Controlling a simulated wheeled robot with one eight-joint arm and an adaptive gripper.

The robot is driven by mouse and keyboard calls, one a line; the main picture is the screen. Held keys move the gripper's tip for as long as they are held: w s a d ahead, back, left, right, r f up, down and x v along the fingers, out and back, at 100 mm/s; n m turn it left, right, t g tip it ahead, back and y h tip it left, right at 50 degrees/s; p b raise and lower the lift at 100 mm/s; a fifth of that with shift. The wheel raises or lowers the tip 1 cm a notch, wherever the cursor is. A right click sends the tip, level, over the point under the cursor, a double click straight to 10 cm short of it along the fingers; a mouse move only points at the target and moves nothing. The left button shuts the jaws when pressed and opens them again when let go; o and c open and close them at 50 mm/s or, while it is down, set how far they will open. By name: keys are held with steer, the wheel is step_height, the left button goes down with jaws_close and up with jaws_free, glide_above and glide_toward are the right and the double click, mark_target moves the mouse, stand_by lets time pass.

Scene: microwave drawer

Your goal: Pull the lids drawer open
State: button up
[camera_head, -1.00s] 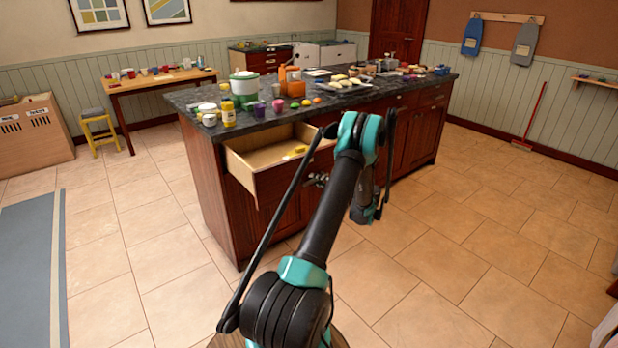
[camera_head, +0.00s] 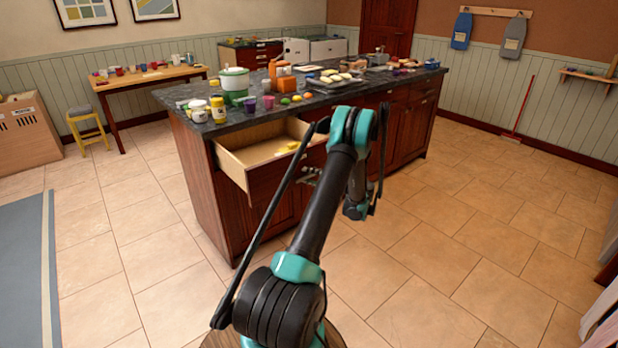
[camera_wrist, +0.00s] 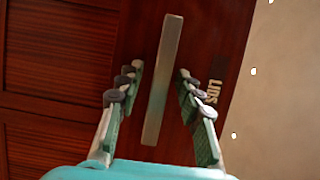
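In the wrist view, a dark red wooden drawer front (camera_wrist: 205,50) carries a pale label reading "LIDS" (camera_wrist: 216,90). Its long grey bar handle (camera_wrist: 163,80) lies between the two fingers of my gripper (camera_wrist: 158,76). The fingers are open, with a gap showing on each side of the handle. Whether the fingertips reach past the bar is unclear. In the head view, a drawer (camera_head: 236,166) at the island's near end stands open, with a yellow item (camera_head: 293,145) inside. My gripper (camera_head: 311,176) is by the drawer fronts there, partly hidden by my arm.
The kitchen island (camera_head: 205,185) has a dark stone top crowded with jars, cups and a pot (camera_head: 235,82). The tiled floor (camera_head: 450,220) to the right is clear. A blue-grey mat (camera_head: 22,260) lies at left. A yellow stool (camera_head: 88,128) stands by a wooden table (camera_head: 118,88).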

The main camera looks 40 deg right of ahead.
steer(key=v, duration=1.2)
